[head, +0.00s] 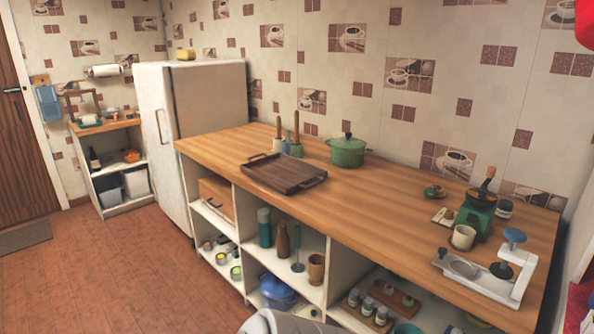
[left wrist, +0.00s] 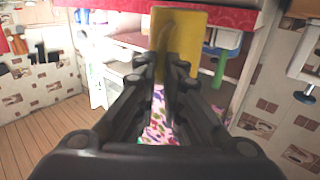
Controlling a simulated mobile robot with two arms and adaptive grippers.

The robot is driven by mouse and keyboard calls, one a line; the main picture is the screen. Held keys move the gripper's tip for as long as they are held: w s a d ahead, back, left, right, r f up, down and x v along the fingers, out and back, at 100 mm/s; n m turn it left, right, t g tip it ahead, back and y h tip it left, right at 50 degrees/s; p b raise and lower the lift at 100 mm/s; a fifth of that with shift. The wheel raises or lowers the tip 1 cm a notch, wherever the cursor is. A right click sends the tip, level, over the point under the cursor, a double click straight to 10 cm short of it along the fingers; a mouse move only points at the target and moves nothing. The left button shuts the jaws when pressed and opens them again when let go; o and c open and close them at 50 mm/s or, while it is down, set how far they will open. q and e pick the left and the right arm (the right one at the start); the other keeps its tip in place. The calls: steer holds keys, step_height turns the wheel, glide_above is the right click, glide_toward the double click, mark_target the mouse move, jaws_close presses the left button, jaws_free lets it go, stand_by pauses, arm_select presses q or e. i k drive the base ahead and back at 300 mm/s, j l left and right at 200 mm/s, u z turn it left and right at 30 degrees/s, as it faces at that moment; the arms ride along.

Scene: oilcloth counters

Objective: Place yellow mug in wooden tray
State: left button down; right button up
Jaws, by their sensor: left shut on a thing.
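The wooden tray (head: 284,174) is dark brown with two raised handles. It lies on the long wooden counter, left of the green pot, and looks empty. In the left wrist view my left gripper (left wrist: 166,72) is shut on the yellow mug (left wrist: 187,42). The mug shows as a yellow block shape beyond the fingertips, and its opening cannot be made out. Neither the mug nor my left gripper shows in the head view, so the tray is apart from them. My right gripper is in neither view.
A green lidded pot (head: 346,151) and a holder with wooden grinders (head: 287,147) stand behind the tray. A cream mug (head: 463,237), a green coffee grinder (head: 476,214) and a white scale-like device (head: 490,272) crowd the right end.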

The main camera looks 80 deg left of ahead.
mark_target(272, 171)
steer(key=u, duration=1.65)
steer(key=i+j+u, duration=0.15)
steer(key=j, duration=0.35)
steer(key=i+j+u, duration=0.1)
steer(key=i+j, duration=0.3)
steer(key=i+j+u, duration=0.15)
steer(key=j, duration=0.3)
steer(key=i+j, duration=0.05)
steer(key=i, duration=0.05)
